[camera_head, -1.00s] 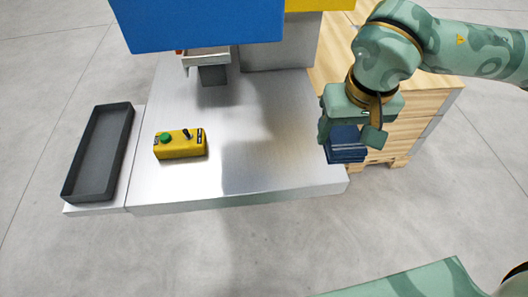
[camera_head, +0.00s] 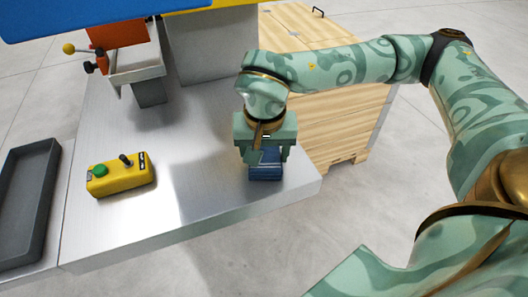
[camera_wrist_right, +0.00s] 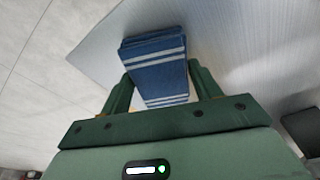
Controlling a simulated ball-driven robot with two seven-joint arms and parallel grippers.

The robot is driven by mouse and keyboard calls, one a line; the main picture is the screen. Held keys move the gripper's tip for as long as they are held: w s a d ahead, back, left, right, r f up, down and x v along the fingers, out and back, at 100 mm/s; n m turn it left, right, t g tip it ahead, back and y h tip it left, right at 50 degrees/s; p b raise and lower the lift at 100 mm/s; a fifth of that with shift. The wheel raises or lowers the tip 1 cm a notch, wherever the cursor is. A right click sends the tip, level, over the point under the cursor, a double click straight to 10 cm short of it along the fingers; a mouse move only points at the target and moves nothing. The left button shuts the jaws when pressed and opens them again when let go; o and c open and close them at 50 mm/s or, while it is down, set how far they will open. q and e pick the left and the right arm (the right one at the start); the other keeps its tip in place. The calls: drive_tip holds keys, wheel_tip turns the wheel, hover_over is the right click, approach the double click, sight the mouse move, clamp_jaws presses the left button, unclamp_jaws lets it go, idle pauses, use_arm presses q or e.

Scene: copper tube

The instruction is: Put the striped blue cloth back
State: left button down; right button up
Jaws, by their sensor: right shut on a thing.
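The striped blue cloth (camera_head: 265,172) is folded into a small block with pale stripes. My right gripper (camera_head: 265,158) is shut on it, over the right part of the metal table near its front right edge. In the right wrist view the cloth (camera_wrist_right: 158,68) sits between the two green fingers of the gripper (camera_wrist_right: 160,92), with the metal surface behind it. I cannot tell whether the cloth touches the table. My left gripper is not in view.
A yellow control box (camera_head: 120,176) with a green button and a small lever stands on the metal table (camera_head: 190,215). A dark grey tray (camera_head: 42,190) lies at the left. A wooden crate (camera_head: 345,120) stands behind right. The table's front middle is clear.

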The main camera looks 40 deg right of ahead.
sight(265, 163)
drive_tip(key=shift+f, duration=0.1)
drive_tip(key=o, duration=1.2)
drive_tip(key=r+p, duration=0.1)
drive_tip(key=r, duration=0.3)
drive_tip(key=s+r+p, duration=0.1)
drive_tip(key=r, duration=0.3)
drive_tip(key=a+r+p, duration=0.1)
drive_tip(key=r, duration=0.3)
drive_tip(key=shift+s+r, duration=0.15)
drive_tip(key=shift+s, duration=0.15)
